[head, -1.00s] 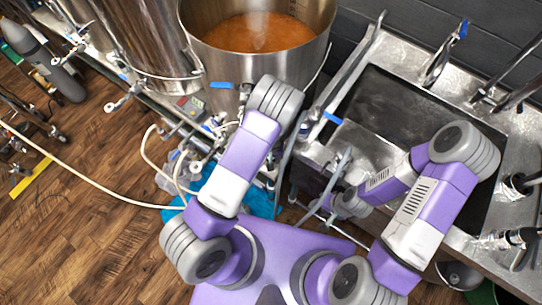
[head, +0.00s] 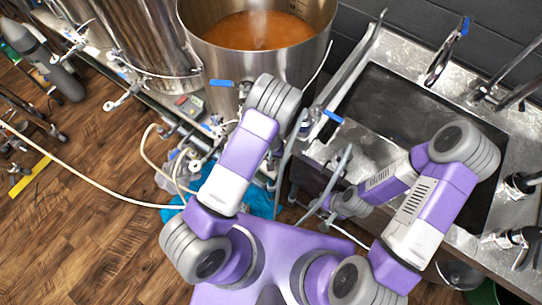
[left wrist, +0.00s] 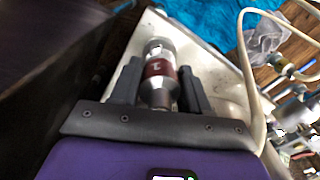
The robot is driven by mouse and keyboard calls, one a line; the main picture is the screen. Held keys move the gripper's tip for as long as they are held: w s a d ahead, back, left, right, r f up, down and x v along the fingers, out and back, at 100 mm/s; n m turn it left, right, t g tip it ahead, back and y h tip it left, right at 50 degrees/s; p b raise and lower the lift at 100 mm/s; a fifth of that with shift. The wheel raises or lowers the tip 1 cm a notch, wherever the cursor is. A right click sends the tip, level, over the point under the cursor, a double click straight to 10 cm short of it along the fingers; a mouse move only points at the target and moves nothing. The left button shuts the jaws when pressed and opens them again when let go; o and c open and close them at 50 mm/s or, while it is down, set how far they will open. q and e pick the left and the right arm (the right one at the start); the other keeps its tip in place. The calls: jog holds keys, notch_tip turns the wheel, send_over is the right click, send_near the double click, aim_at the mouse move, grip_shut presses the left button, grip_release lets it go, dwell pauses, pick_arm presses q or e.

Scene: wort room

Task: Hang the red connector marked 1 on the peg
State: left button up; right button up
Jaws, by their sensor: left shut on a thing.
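The red connector (left wrist: 159,68) is in the left wrist view, a silvery metal fitting with a dark red band marked 1. My left gripper (left wrist: 160,76) is shut on it, with one dark finger on each side. The connector points away from the palm, over a pale metal surface. In the head view my left gripper is hidden behind its own arm, beside the large kettle. I cannot pick out the peg in either view.
A steaming open kettle (head: 212,62) of brown liquid stands ahead. A steel sink (head: 385,95) is at the right. Valves and a pale hose (head: 90,185) lie left of my left arm, near a blue cloth (left wrist: 240,50). Open wooden floor (head: 80,240) is at the left.

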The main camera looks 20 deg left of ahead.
pick_arm(q)
jog(key=shift+s+f+b, duration=0.1)
jog(key=shift+f+b, duration=0.65)
jog(key=shift+f, duration=0.2)
jog(key=o, duration=1.2)
jog(key=shift+r, duration=0.1)
notch_tip(320, 180, up, 8)
jog(key=p, duration=0.6)
jog(key=shift+p, duration=0.3)
